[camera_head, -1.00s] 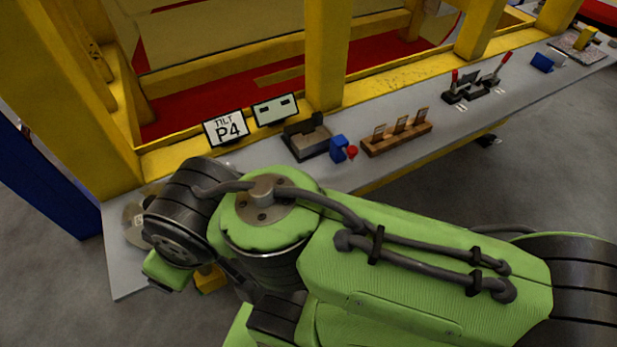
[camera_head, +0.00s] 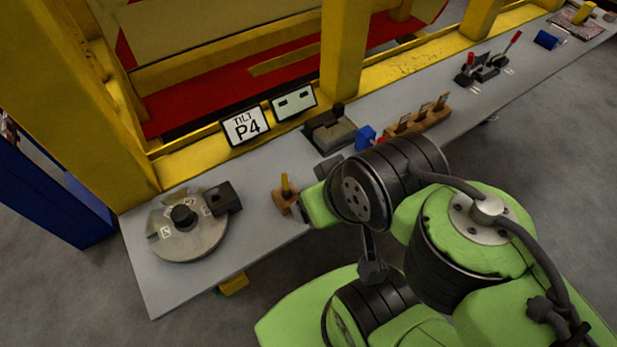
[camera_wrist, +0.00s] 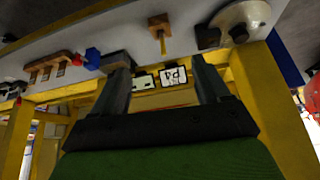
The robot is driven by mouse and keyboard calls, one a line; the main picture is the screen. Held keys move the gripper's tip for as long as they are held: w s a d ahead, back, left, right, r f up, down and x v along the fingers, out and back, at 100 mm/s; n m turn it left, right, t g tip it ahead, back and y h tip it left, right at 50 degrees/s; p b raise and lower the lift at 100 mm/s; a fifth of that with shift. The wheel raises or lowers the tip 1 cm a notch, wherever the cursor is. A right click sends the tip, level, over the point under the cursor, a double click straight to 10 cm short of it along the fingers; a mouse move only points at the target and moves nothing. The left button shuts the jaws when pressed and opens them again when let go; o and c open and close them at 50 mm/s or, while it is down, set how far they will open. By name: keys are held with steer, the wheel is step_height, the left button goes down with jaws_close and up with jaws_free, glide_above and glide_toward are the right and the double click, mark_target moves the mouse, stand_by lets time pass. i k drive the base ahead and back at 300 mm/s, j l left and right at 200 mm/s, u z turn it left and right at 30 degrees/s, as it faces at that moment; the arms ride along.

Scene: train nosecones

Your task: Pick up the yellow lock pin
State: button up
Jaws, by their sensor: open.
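The yellow lock pin (camera_head: 285,183) stands upright in a small wooden block (camera_head: 284,201) on the grey bench, right of a round metal disc. In the wrist view the pin (camera_wrist: 162,44) and its block appear upside down at the top centre. My gripper (camera_wrist: 159,62) is open and empty, its two dark fingers spread wide. The pin lies beyond the fingertips, between them in the picture and apart from them. In the head view my wrist is just right of the block, and I cannot make out the fingers there.
The round metal disc (camera_head: 190,236) with a black block is at the bench's left end. The P4 sign (camera_head: 245,126), a grey-black fixture (camera_head: 331,131), a blue piece (camera_head: 366,137) and a wooden rack (camera_head: 418,120) line the back. Bare bench lies between disc and block.

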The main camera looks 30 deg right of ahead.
mark_target(284, 176)
steer(key=k+l+u, duration=0.1)
steer(key=u, duration=0.35)
steer(key=k+u, duration=0.1)
steer(key=u, duration=0.35)
steer(key=k+u, duration=0.15)
steer(key=u, duration=0.3)
